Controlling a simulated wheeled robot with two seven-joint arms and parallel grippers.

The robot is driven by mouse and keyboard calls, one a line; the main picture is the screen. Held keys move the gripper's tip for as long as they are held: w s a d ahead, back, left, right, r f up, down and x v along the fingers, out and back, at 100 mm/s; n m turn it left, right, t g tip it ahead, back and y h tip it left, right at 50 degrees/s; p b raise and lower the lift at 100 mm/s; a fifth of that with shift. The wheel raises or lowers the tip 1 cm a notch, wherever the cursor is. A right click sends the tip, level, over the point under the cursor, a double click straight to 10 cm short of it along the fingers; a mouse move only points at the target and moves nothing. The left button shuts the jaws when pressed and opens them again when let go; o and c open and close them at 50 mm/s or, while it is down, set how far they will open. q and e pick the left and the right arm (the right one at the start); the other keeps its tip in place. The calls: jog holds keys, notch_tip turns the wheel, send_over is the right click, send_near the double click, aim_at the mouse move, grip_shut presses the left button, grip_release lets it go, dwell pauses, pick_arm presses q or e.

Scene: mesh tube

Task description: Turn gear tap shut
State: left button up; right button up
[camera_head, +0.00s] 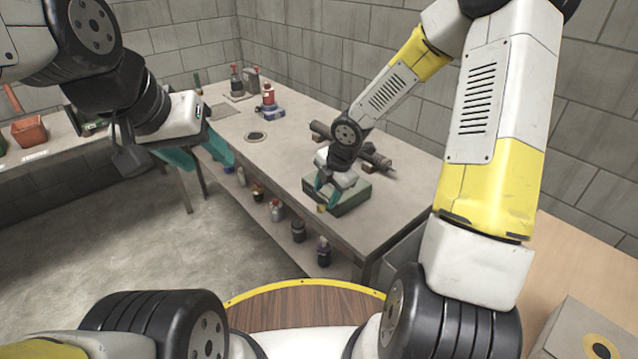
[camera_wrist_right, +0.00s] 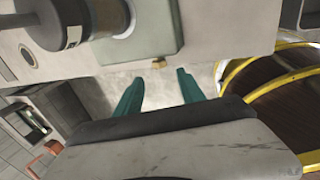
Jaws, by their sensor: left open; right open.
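A green box (camera_head: 352,202) stands on the grey workbench (camera_head: 300,150); it also shows at the top of the right wrist view (camera_wrist_right: 165,25). A small brass-yellow piece (camera_head: 321,208), which looks like the tap, sits low on the box's near side. In the right wrist view the tap (camera_wrist_right: 159,63) is seen small between the fingertips. My right gripper (camera_head: 326,190) is open with teal fingers, right at the box; the right wrist view (camera_wrist_right: 159,76) shows nothing held. I cannot tell whether it touches the tap. My left gripper (camera_head: 200,156) is open and empty, left of the workbench, over the floor.
Dark pipe-like parts (camera_head: 375,158) lie behind the box. A red bottle (camera_head: 268,95) stands farther back on the bench. Several bottles stand on the shelf below, including a dark one (camera_head: 324,250). A red bin (camera_head: 28,131) is on the left bench. The floor between is clear.

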jog(key=shift+s+r, duration=0.15)
jog(key=shift+r, duration=0.25)
